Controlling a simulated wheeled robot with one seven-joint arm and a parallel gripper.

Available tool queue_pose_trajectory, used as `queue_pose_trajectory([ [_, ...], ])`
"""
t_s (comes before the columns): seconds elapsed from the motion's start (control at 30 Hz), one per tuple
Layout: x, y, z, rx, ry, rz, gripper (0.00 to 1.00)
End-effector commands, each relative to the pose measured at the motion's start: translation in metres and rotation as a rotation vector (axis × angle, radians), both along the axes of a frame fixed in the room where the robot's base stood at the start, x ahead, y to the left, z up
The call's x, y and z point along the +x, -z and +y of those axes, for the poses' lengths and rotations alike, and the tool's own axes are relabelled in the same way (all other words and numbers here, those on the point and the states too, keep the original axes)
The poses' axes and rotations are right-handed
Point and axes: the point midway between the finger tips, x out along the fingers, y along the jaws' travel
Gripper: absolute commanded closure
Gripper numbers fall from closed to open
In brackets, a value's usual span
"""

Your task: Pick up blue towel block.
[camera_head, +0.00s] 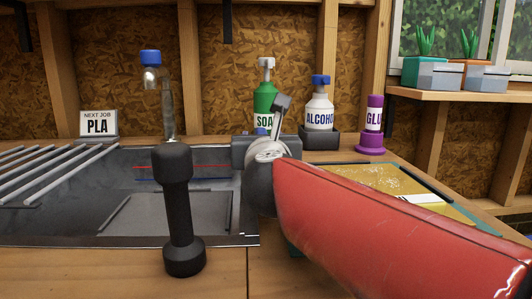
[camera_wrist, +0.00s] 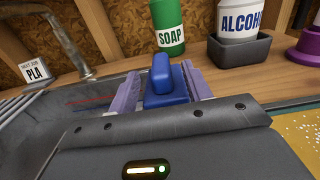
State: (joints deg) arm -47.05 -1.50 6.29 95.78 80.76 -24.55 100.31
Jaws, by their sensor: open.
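The blue towel block (camera_wrist: 172,98) is a dark blue base with a raised upright part, seen in the wrist view in front of the soap bottle. My gripper (camera_wrist: 160,72) has its two pale purple fingers spread, one on each side of the block. The block sits between them, and I cannot tell whether either finger touches it. In the head view my gripper (camera_head: 262,148) is at the right end of the sink, in front of the soap bottle.
Behind stand a green soap bottle (camera_head: 265,97), an alcohol bottle (camera_head: 319,108) in a dark holder and a purple glue container (camera_head: 373,120). A metal sink (camera_head: 110,220) with a blue-topped faucet (camera_head: 151,75) is left. A black dumbbell-shaped thing (camera_head: 180,215) shows in front.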

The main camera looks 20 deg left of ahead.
Motion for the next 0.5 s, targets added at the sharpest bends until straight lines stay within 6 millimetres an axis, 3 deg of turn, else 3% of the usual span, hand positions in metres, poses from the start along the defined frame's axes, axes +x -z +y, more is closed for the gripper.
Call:
queue_pose_trajectory([
  [0.33,0.037,-0.001,0.021,0.000,0.000,0.001,0.51],
  [0.5,0.045,-0.001,0.025,0.000,0.000,-0.001,0.51],
])
